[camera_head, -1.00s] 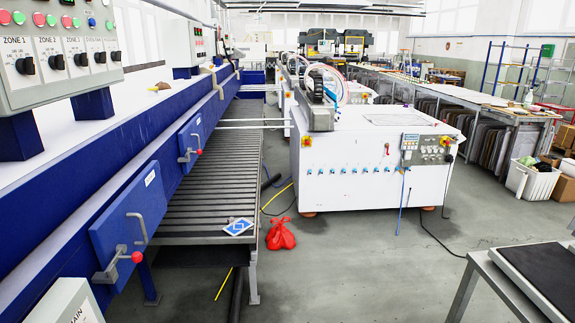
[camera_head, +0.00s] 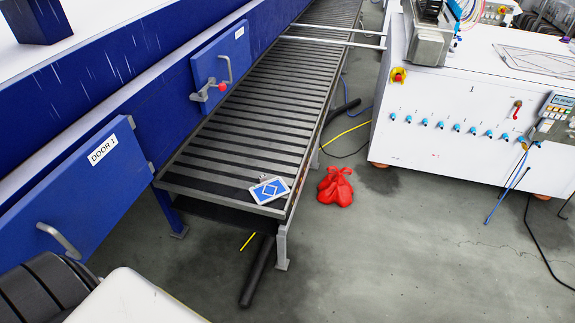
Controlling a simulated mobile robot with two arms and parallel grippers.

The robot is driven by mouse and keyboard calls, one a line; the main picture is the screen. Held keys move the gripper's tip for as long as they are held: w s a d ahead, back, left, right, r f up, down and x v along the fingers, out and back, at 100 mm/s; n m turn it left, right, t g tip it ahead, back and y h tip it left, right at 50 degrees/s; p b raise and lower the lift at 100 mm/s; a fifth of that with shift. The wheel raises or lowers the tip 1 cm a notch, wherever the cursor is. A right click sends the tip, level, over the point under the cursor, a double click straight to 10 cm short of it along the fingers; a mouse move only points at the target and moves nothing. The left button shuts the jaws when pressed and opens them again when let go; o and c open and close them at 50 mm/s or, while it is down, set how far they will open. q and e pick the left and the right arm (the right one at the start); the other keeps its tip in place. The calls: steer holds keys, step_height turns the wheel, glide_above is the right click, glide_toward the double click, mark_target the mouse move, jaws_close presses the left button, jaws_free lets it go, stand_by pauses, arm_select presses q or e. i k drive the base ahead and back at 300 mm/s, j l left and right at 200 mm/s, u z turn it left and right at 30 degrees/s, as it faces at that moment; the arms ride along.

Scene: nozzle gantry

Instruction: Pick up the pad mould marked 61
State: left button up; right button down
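No pad mould with a readable 61 shows in this view. A flat blue and white plate (camera_head: 269,190) with a diamond-shaped mark lies at the near end of the slatted roller conveyor (camera_head: 262,108). I cannot tell whether it is a mould, and I read no number on it. Neither of my grippers shows.
A long blue machine with a door marked DOOR 1 (camera_head: 84,172) and a second door (camera_head: 221,65) runs along the left. A red bag (camera_head: 335,186) and a dark pipe (camera_head: 258,273) lie on the floor. A white machine (camera_head: 455,120) stands right.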

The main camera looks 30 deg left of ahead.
mark_target(264, 193)
steer(key=i+l+u, duration=0.1)
steer(key=i+u, duration=0.35)
steer(key=i+l+u, duration=0.45)
steer(key=i, duration=0.2)
steer(key=i+l+u, duration=0.45)
